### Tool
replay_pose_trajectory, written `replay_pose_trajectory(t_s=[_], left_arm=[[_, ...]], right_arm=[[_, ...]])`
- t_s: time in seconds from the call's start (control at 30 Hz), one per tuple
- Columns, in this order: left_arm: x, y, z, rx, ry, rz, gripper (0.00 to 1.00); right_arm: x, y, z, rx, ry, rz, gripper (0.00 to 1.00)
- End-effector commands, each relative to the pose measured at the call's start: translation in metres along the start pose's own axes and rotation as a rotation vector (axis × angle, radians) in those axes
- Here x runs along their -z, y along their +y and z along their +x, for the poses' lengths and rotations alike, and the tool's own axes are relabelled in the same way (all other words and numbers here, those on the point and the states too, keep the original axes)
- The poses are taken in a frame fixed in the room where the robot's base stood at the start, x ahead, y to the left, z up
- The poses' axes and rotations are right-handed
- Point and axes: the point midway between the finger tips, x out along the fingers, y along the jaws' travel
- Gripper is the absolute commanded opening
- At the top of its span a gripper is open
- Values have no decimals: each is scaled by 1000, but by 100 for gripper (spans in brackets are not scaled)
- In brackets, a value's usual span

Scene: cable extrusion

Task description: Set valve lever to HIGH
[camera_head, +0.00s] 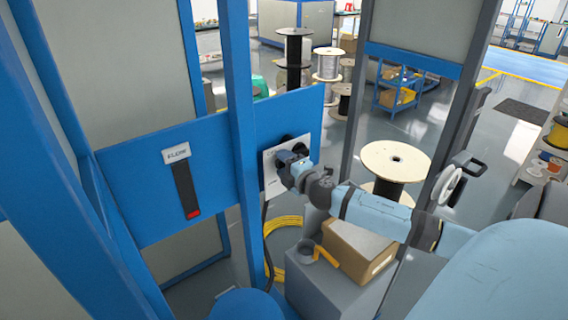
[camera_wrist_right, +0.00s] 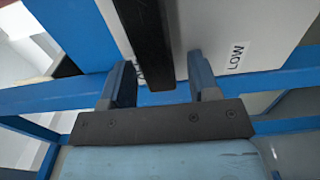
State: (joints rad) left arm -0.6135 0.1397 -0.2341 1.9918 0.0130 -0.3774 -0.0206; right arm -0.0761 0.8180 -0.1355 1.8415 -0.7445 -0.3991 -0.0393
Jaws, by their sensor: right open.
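The black valve lever (camera_wrist_right: 153,45) shows in the right wrist view, running from the top edge to between my fingers. It stands in front of a white plate (camera_wrist_right: 208,25) with a "LOW" label to the lever's right. Another label at the left is mostly hidden behind a finger. In the head view the white plate (camera_head: 270,181) is on a blue panel (camera_head: 130,165), and my arm hides most of the lever. My right gripper (camera_wrist_right: 162,80) is open, with one finger on each side of the lever's end; I cannot tell whether they touch it. My left gripper is not in view.
A "FLOW" label (camera_head: 177,153) sits above a black strip with a red bottom (camera_head: 187,190) on the panel. A blue post (camera_head: 240,130) stands just left of the plate. A cardboard box (camera_head: 355,252) and a cable spool (camera_head: 396,162) are below and behind my right arm.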

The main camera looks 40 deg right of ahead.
Motion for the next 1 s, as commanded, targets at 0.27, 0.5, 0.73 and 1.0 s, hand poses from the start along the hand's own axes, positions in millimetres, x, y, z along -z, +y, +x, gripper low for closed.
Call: replay_pose_trajectory(t_s=[0.27, 0.5, 0.73, 1.0], left_arm=[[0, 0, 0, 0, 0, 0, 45], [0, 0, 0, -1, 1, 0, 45], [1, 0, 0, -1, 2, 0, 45], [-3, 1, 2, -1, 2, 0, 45]], right_arm=[[0, 0, 0, 0, 0, 0, 48], [0, 0, 0, 0, 0, 0, 0], [0, -2, 0, 0, -1, -12, 0], [-1, -12, 0, 1, -1, -124, 0]])
